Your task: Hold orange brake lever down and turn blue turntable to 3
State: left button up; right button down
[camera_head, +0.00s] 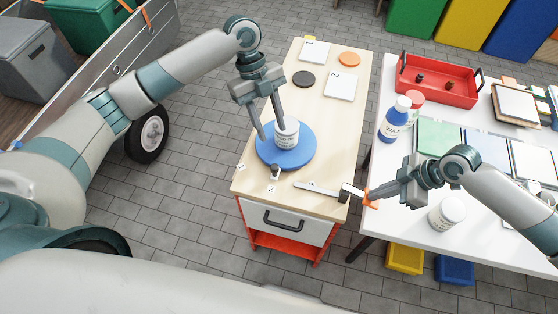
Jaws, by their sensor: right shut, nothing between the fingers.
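The blue turntable (299,158) lies on the wooden workbench and carries a white jar (287,137). A small white-and-grey block (275,174) is at its front rim. My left gripper (272,128) is above the turntable with its fingers apart, one tip left of the jar and one at the jar's top; I cannot tell whether they touch it. The brake lever is a grey bar (318,190) at the front right, with an orange end (371,198) past the bench edge. My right gripper (376,194) is shut at the orange end; contact is unclear.
Label 2 (272,189) lies in front of the turntable; another label (241,167) to its left is hard to read. Black (303,79) and orange (349,59) discs lie at the back. A white table (403,225) with a blue bottle (394,122) stands to the right.

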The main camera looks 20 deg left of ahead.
aim_at(274, 166)
pick_arm(q)
jog(key=shift+s+a+r+m+g, duration=0.3)
jog(key=shift+s+a+m, duration=0.1)
jog(key=shift+s+a, duration=0.25)
jog(key=shift+f, duration=0.15)
jog(key=x, duration=1.1)
jog(key=shift+s+f, duration=0.1)
jog(key=shift+f, duration=0.35)
grip_shut()
